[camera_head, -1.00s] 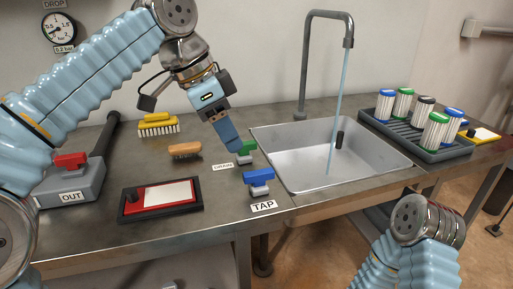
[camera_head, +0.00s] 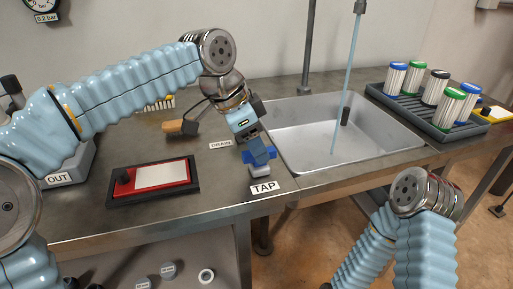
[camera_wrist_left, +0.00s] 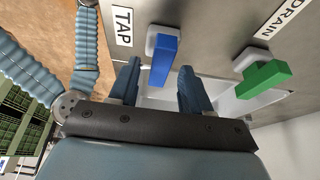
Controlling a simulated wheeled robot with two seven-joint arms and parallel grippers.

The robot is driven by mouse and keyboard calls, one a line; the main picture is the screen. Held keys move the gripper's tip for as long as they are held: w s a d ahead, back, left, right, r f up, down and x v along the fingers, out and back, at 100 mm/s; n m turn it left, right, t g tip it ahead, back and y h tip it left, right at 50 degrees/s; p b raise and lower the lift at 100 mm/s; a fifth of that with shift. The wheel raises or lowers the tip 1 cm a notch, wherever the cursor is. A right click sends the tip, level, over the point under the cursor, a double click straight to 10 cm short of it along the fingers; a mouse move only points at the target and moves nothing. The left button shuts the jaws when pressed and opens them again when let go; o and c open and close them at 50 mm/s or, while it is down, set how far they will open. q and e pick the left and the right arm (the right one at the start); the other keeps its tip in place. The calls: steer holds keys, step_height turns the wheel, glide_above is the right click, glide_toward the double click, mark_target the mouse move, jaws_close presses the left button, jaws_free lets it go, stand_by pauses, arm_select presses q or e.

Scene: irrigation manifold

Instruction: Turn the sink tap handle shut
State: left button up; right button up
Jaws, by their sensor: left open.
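The blue tap handle (camera_wrist_left: 161,62) sits on a pale base beside the TAP label (camera_wrist_left: 122,26). In the head view the handle (camera_head: 247,157) is partly hidden behind my left gripper (camera_head: 260,158). In the left wrist view the open fingers of this gripper (camera_wrist_left: 159,72) appear on either side of the handle's near end; I cannot tell whether they touch it. A stream of water (camera_head: 348,75) runs from the faucet into the sink (camera_head: 300,125). My right arm shows at lower right, but its gripper is out of view.
A green DRAIN handle (camera_wrist_left: 263,78) stands beside the tap handle. A red and black panel (camera_head: 150,180) lies to the left on the counter, and a brush (camera_head: 180,127) lies behind. A dark tray (camera_head: 420,112) of filter cartridges is right of the sink.

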arm_select(q)
steer(key=shift+d+f, duration=0.1)
steer(key=shift+f, duration=0.25)
jaws_close()
